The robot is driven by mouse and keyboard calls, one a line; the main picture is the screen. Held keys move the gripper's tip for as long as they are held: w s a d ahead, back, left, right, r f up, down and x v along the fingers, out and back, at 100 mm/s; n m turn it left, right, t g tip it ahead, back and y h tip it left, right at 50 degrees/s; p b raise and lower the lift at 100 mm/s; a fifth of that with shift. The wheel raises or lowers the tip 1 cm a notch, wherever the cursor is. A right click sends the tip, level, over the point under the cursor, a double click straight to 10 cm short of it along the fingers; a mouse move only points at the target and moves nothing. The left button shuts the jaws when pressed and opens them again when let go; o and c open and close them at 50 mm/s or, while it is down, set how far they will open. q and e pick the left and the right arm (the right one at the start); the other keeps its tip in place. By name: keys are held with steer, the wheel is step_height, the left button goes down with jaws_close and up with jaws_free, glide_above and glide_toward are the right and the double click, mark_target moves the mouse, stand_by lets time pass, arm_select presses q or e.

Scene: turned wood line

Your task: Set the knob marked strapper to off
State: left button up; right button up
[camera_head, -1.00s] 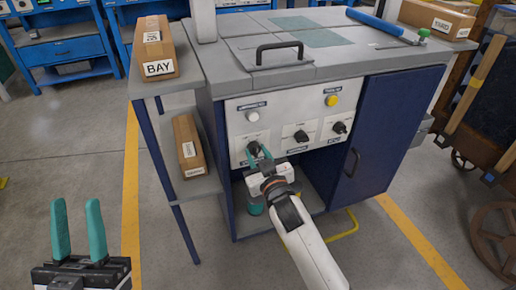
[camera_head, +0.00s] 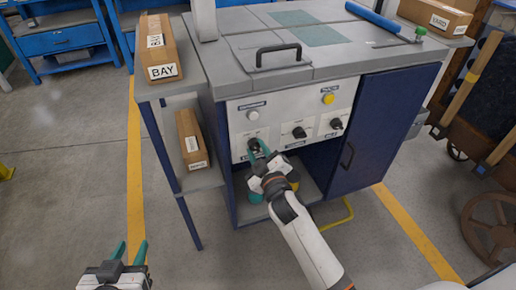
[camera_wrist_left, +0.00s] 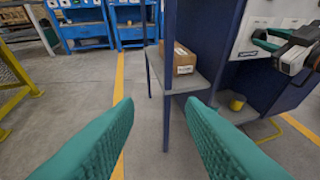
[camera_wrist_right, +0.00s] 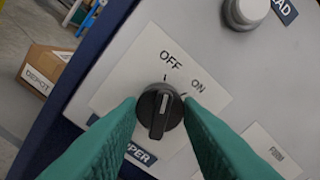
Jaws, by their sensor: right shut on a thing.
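The strapper knob (camera_wrist_right: 160,112) is black and round with a white pointer line, on a pale panel. Its nameplate (camera_wrist_right: 138,154) is partly hidden, with "PPER" legible. In the right wrist view the pointer line aims up near the OFF tick, away from the ON tick. My right gripper (camera_wrist_right: 162,115) has its green fingers on either side of the knob, closed on it. In the head view the right gripper (camera_head: 259,152) is at the leftmost lower knob of the panel. My left gripper (camera_head: 130,258) is open and empty over the floor, low at left.
Two other black knobs (camera_head: 300,132) (camera_head: 336,124), a white button (camera_head: 252,115) and a yellow button (camera_head: 328,99) share the panel. A side shelf (camera_head: 200,180) with boxes stands left of the cabinet. A cart (camera_head: 485,160) stands at right. Floor at left is clear.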

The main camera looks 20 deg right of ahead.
arm_select(q)
steer(key=shift+s+a+f+g, duration=0.2)
steer(key=shift+s+f+g, duration=0.3)
steer(key=shift+f, duration=0.1)
arm_select(e)
steer(key=shift+n, duration=0.3)
steer(key=o, duration=1)
steer(key=shift+s, duration=0.35)
arm_select(q)
steer(key=s+a+f+g+y+p, duration=0.1)
steer(key=s+a+f+g+p, duration=0.1)
steer(key=s+f+g, duration=0.2)
steer(key=shift+s+f+y, duration=0.15)
steer(key=shift+s+y, duration=0.15)
steer(key=shift+s, duration=0.3)
arm_select(e)
steer(key=s, duration=1.1)
steer(key=shift+s+d, duration=0.15)
